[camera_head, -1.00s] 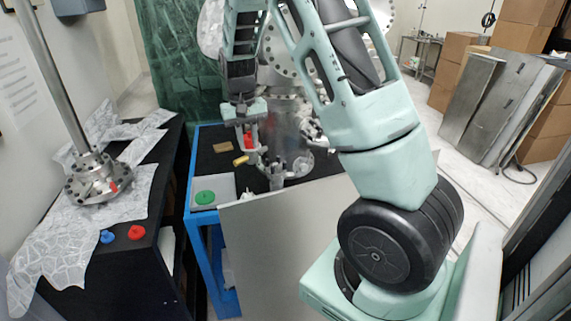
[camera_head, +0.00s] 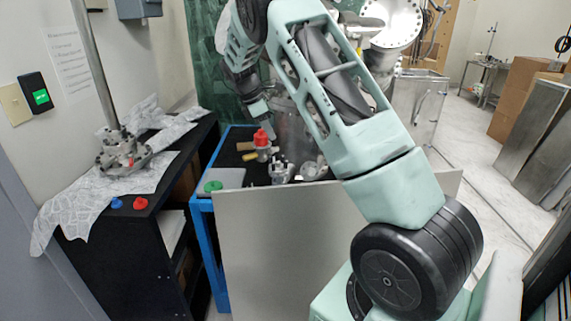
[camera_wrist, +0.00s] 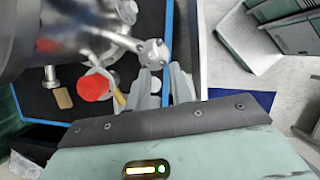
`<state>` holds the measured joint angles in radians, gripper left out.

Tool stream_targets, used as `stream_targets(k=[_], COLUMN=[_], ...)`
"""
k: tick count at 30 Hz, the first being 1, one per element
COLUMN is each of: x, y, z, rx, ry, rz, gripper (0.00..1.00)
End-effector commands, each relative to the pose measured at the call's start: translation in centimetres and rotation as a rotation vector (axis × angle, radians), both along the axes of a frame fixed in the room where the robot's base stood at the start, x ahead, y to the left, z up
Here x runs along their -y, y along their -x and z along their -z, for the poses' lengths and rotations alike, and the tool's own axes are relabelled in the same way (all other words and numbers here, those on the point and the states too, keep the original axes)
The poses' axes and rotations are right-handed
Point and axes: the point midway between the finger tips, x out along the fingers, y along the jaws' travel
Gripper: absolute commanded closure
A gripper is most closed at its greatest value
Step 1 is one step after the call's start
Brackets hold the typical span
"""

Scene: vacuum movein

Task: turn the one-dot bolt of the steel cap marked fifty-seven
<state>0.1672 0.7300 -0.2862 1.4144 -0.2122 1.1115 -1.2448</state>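No marking of fifty-seven and no dots are legible. A small round steel flange with bolt holes (camera_wrist: 153,52) lies just beyond my fingertips in the wrist view. My gripper (camera_wrist: 165,72) has its two grey fingers apart, with nothing seen between them. In the head view my gripper (camera_head: 269,130) is tilted down above the blue-framed table (camera_head: 232,150), close to a red capped part (camera_head: 261,138). That red part also shows left of the fingers in the wrist view (camera_wrist: 95,87). Small steel parts (camera_head: 282,172) stand near the table's front edge.
A large steel chamber (camera_head: 292,130) rises behind the parts. A grey panel (camera_head: 300,250) stands before the table. A green disc (camera_head: 213,186) is at the table's left corner. The black left bench holds a steel flange assembly (camera_head: 122,154) on foil and red and blue caps.

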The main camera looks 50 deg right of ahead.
Motion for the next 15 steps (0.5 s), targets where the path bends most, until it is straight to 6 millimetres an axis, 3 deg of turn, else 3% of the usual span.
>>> stream_targets(k=[5,15], x=[0.6,2.5], y=[0.2,1.7], z=[0.9,6.7], rx=[-0.009,-0.011], ry=[0.001,0.001], rz=[-0.014,-0.010], gripper=[0.78,0.78])
